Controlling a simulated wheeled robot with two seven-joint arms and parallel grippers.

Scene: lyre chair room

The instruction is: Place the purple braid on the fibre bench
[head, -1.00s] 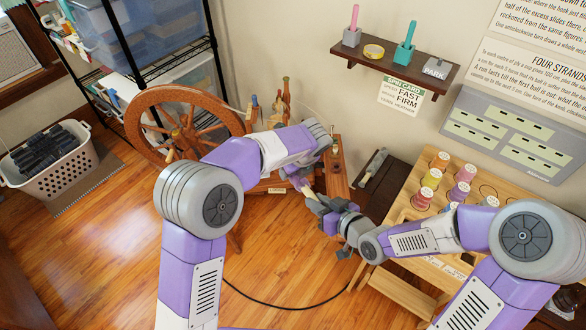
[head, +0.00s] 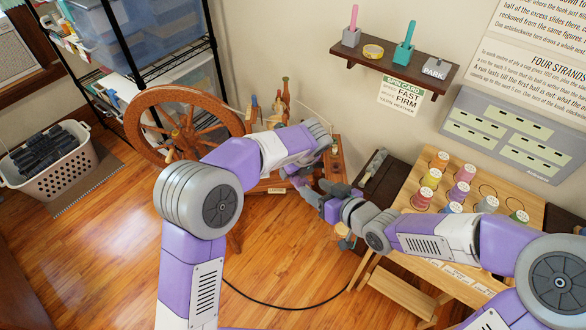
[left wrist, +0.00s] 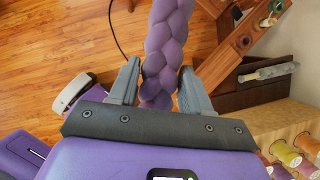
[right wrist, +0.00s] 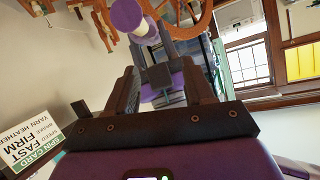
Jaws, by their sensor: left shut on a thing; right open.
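The purple braid (left wrist: 168,45) is a thick, plaited strand. In the left wrist view it runs up from between the fingers of my left gripper (left wrist: 160,78), which is shut on it. In the head view my left forearm hides most of the braid and the left gripper. My right gripper (head: 316,188) is open, close to the left gripper's area in front of the spinning wheel. It also shows in the right wrist view (right wrist: 160,72), with purple and grey parts beyond its fingers. A light wooden bench (head: 410,190) stands at right; I cannot tell whether it is the fibre bench.
Several yarn cones (head: 462,190) stand on the light bench. A spinning wheel (head: 150,95) stands at the back left. A wall shelf (head: 390,69) holds small items. A laundry basket (head: 75,180) is at far left. A black cable (head: 285,305) crosses the open floor.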

